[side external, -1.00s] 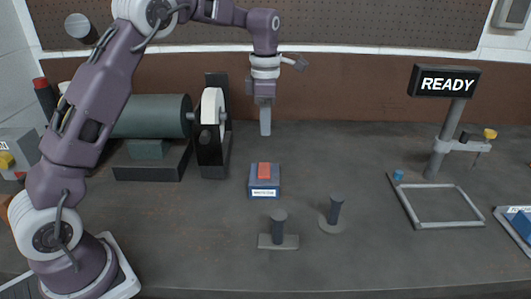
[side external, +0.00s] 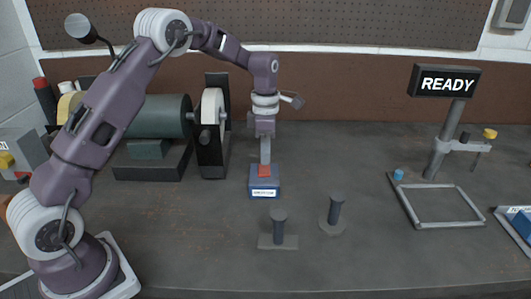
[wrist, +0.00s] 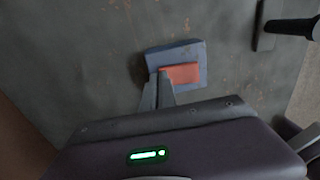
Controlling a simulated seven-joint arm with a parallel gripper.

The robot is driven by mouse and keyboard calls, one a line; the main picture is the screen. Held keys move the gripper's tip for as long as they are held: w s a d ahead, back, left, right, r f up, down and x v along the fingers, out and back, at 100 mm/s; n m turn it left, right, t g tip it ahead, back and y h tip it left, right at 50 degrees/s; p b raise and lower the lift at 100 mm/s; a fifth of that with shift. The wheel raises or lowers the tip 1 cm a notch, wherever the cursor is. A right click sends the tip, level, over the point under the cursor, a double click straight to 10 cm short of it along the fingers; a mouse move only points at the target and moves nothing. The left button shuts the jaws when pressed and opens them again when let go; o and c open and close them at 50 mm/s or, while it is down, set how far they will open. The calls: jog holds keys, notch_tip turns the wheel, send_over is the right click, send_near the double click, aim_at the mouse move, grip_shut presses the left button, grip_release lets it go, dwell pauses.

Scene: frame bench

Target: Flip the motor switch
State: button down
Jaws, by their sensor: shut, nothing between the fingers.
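The motor switch is a blue box (side external: 265,188) with a red rocker (side external: 264,171) on top and a white label on its front. It sits on the bench in the middle of the side view. My gripper (side external: 265,162) points straight down with its fingers shut and empty. The fingertips are at the rear part of the red rocker and hide some of it. I cannot tell if they touch or press it. In the wrist view, the fingertips (wrist: 157,78) overlap the left end of the red rocker (wrist: 181,73), and the blue box (wrist: 175,51) shows around it.
A green motor (side external: 165,117) with a pale wheel (side external: 212,105) stands at back left. Two dark posts (side external: 278,228) (side external: 335,208) stand in front of the switch. A READY sign (side external: 447,80) and a grey frame (side external: 440,206) are at right. Bench between switch and frame is clear.

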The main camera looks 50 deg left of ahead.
jog(key=shift+r, duration=0.85)
notch_tip(320, 180, up, 14)
jog(key=w+a, duration=0.1)
jog(key=shift+w+a, duration=0.3)
jog(key=shift+a, duration=0.05)
jog(key=shift+f, duration=0.1)
